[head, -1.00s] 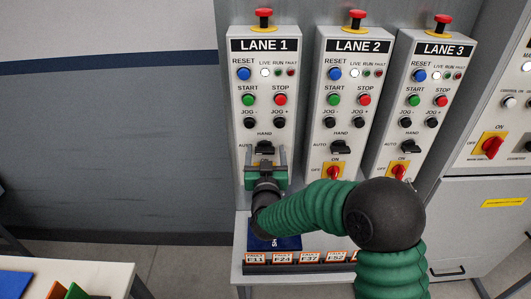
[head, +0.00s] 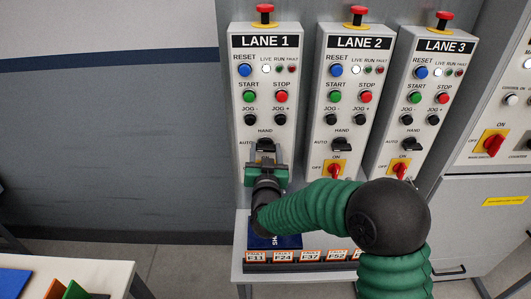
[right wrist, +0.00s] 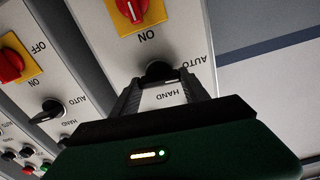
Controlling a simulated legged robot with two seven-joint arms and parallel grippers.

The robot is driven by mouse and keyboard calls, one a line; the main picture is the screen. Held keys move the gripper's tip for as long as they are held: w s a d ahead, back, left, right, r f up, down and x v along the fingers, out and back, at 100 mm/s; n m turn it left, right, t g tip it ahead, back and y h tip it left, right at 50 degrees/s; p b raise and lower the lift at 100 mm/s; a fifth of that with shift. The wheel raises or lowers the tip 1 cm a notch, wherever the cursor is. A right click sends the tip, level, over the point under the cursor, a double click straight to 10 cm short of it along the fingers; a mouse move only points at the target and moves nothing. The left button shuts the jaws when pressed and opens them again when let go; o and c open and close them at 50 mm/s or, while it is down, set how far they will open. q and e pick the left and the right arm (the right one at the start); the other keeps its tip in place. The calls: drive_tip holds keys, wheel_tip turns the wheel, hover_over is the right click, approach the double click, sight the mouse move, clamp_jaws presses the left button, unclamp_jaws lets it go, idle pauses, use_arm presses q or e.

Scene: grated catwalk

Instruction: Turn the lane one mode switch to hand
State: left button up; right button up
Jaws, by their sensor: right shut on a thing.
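The lane one mode switch (head: 265,144) is a black knob low on the LANE 1 panel (head: 240,185), with AUTO to its left and HAND above it. My right gripper (head: 265,158) comes from below, its fingers closed on the knob. In the right wrist view, which is upside down, the knob (right wrist: 160,71) sits between the fingertips of the right gripper (right wrist: 160,82). The fingers partly hide it, and I cannot tell which way it points. My left gripper is not in view.
The LANE 2 panel (head: 315,150) and LANE 3 panel (head: 385,140) stand close on the right with similar switches. A red emergency button (head: 264,10) tops LANE 1. Below is a shelf with a blue binder (head: 285,241) and a row of labelled tags (head: 310,256).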

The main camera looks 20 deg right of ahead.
drive_tip(key=shift+f+m+b, duration=0.25)
drive_tip(key=shift+m+b, duration=0.45)
drive_tip(key=m+b, duration=1.1)
drive_tip(key=b, duration=0.1)
drive_tip(key=shift+s+d+f+m, duration=0.1)
drive_tip(key=shift+d+f+m, duration=0.05)
drive_tip(key=shift+f+m, duration=0.2)
drive_tip(key=shift+r+m+b, duration=0.1)
drive_tip(key=shift+m+b, duration=1.65)
drive_tip(key=shift+m, duration=0.1)
drive_tip(key=o, duration=1.4)
drive_tip(key=shift+r, duration=0.15)
drive_tip(key=shift+d, duration=0.1)
